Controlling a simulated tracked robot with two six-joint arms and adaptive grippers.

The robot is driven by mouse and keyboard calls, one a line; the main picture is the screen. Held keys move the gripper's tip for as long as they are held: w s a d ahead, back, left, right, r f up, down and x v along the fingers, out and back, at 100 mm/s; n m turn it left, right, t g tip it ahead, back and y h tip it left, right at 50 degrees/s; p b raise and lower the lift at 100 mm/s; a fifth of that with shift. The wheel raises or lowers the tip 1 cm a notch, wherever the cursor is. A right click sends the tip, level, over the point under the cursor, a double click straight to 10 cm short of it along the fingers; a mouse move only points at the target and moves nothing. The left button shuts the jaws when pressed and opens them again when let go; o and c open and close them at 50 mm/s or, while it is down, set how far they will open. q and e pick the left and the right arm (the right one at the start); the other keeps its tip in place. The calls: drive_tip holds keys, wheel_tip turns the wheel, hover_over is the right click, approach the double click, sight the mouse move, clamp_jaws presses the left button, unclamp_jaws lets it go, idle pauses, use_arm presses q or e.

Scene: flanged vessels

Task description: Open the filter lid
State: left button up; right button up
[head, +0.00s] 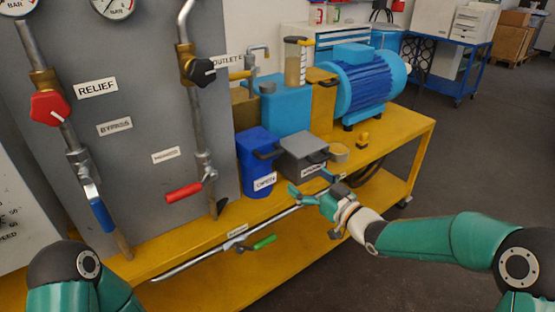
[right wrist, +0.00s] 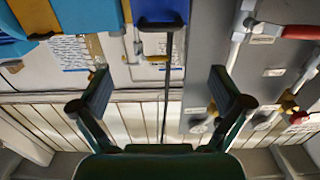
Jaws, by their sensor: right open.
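A dark blue container (head: 255,150) with a black handle and a white label stands on the yellow bench. A grey box (head: 300,150) with a dark handle and a label stands beside it on the right. Both look closed. I cannot tell from the labels which is the filter. My right gripper (head: 310,190) is open and empty, in front of the grey box and apart from it. In the right wrist view, its two spread fingers (right wrist: 160,92) have nothing between them; a blue body (right wrist: 160,9) with a black handle (right wrist: 160,26) lies beyond. My left gripper is out of view.
The grey panel (head: 130,175) at left carries a red lever (head: 184,192) and a blue lever (head: 102,215). A pipe with a green lever (head: 264,242) runs along the bench front. A blue motor (head: 370,82) stands behind. The floor at right (head: 440,160) is clear.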

sight(275, 156)
drive_tip(key=p+x, duration=0.1)
drive_tip(key=x, duration=1.4)
drive_tip(key=shift+w+a+f, duration=0.1)
drive_tip(key=shift+f, duration=0.05)
